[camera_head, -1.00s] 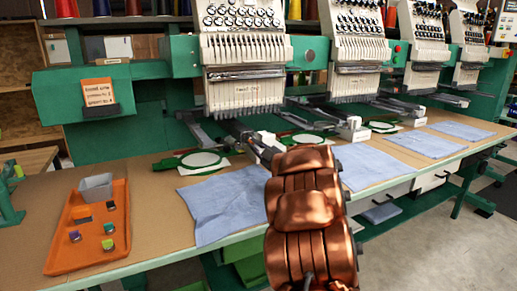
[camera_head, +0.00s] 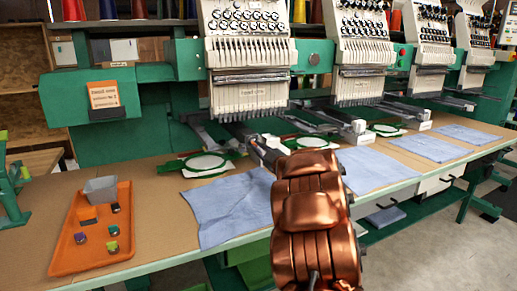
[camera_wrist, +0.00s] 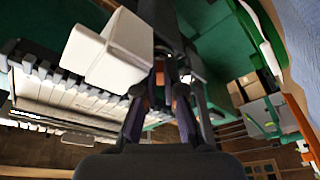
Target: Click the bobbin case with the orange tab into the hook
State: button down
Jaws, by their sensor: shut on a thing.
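My gripper (camera_head: 264,148) is in front of the lower arm of the nearest embroidery machine (camera_head: 248,60), above the table; my copper arm partly hides this spot. In the wrist view the dark fingers (camera_wrist: 162,80) are closed together around a small thing between their tips. A white block (camera_wrist: 108,48) stands close beside the fingertips there. The hook itself cannot be made out in either view.
An orange tray (camera_head: 67,262) on the table (camera_head: 155,232) holds a grey bin (camera_head: 101,190) and several small coloured pieces. Blue cloths (camera_head: 232,205) lie along the front. Green hoops (camera_head: 205,163) lie behind. An orange note (camera_head: 103,94) hangs at left.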

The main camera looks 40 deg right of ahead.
jog(key=shift+w+d, duration=0.15)
jog(key=shift+w, duration=0.3)
jog(key=c, duration=1.2)
grip_release()
jog(key=shift+s, duration=0.1)
